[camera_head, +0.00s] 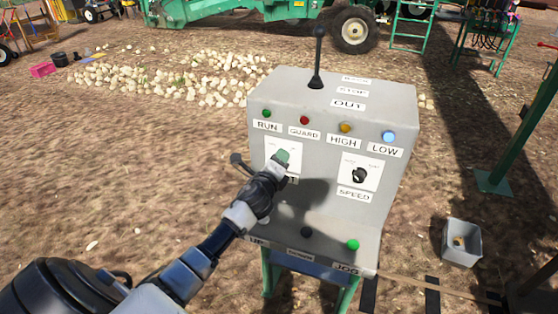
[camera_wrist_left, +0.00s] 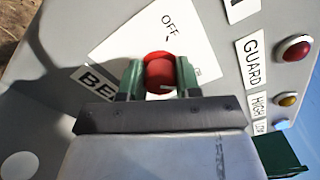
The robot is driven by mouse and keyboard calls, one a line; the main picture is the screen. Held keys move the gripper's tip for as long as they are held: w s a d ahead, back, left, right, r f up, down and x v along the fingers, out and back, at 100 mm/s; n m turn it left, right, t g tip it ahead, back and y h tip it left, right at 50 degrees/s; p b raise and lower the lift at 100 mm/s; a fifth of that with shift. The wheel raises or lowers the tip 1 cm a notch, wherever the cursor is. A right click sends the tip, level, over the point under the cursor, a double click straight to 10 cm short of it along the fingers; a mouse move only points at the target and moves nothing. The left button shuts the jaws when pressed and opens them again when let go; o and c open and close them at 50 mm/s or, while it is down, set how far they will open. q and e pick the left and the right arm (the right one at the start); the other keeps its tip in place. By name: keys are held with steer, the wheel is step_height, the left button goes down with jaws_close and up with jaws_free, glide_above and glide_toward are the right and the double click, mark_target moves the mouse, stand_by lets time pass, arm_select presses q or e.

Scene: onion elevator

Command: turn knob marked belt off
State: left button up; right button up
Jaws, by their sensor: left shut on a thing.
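The grey control box (camera_head: 340,215) stands on green legs in the middle of the head view. My left gripper (camera_head: 281,160) is at the white plate on the left of its front face. In the left wrist view the belt knob (camera_wrist_left: 159,72) is red with a white mark, and the green fingers of my left gripper (camera_wrist_left: 159,80) are shut on it from both sides. The word OFF is readable on the knob plate (camera_wrist_left: 190,28), above the knob. The label below it, starting "BE" (camera_wrist_left: 95,82), is partly hidden by the gripper. My right gripper is not in view.
A black speed knob (camera_head: 358,175) sits on the right of the box. A tall black lever (camera_head: 317,60) rises from the top. A green JOG button (camera_head: 353,244) is on the lower ledge. A grey bin (camera_head: 461,242) stands on the ground at right. Onions (camera_head: 220,75) lie behind.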

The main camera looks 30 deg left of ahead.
arm_select(q)
steer(key=n, duration=0.4)
steer(key=shift+f, duration=0.1)
steer(key=n, duration=0.4)
steer(key=shift+n, duration=0.4)
steer(key=n, duration=0.4)
steer(key=shift+n, duration=0.3)
steer(key=n, duration=0.4)
steer(key=shift+f+p, duration=0.15)
steer(key=shift+p, duration=0.15)
steer(key=shift+n, duration=0.3)
steer(key=o, duration=0.9)
steer(key=shift+o, duration=0.2)
